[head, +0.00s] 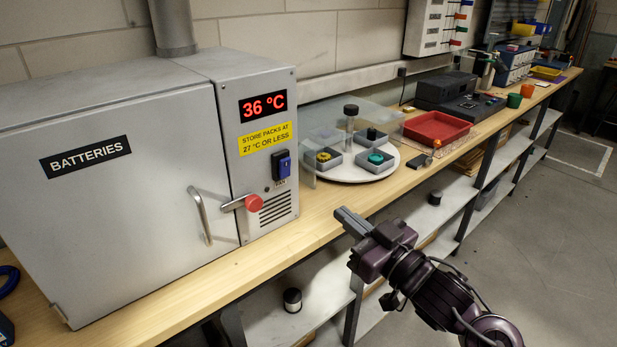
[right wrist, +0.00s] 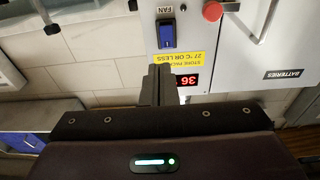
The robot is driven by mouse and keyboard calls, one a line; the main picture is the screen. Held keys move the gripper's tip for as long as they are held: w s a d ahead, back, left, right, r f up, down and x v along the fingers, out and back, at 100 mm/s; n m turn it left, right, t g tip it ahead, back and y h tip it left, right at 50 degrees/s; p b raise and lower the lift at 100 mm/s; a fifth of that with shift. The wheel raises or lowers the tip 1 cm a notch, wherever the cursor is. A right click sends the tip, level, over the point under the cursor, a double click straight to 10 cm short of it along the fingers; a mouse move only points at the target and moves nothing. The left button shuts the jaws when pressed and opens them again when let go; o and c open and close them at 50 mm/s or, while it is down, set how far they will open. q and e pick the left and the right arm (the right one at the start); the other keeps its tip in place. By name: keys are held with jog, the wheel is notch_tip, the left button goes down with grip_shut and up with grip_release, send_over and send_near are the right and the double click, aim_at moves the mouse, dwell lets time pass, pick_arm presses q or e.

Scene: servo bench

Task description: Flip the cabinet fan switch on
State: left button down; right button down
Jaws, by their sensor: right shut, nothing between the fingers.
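The fan switch (head: 281,166) is a blue rocker in a black housing on the front of the grey battery cabinet (head: 155,190), above the vent slots. I cannot tell which way the rocker is tipped. In the right wrist view, which is upside down, the blue switch (right wrist: 167,34) shows beside the word FAN. My right gripper (head: 342,216) is shut and empty, in front of the bench edge, to the right of and below the switch and apart from it. Its fingers (right wrist: 157,72) point toward the cabinet front. My left gripper is not in view.
A lever with a red knob (head: 252,202) and a door handle (head: 199,215) stick out from the cabinet front. The display (head: 262,105) reads 36 °C. A round white turntable (head: 347,173) with grey bins and a red tray (head: 436,128) stand farther right.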

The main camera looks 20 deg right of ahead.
jog(key=shift+s+a+r, duration=0.35)
jog(key=shift+a+r, duration=0.05)
jog(key=shift+r, duration=0.3)
jog(key=p, duration=0.3)
send_near(286, 165)
jog(key=x, duration=0.6)
jog(key=shift+r, duration=0.15)
jog(key=shift+w+a, duration=0.15)
jog(key=shift+w, duration=0.25)
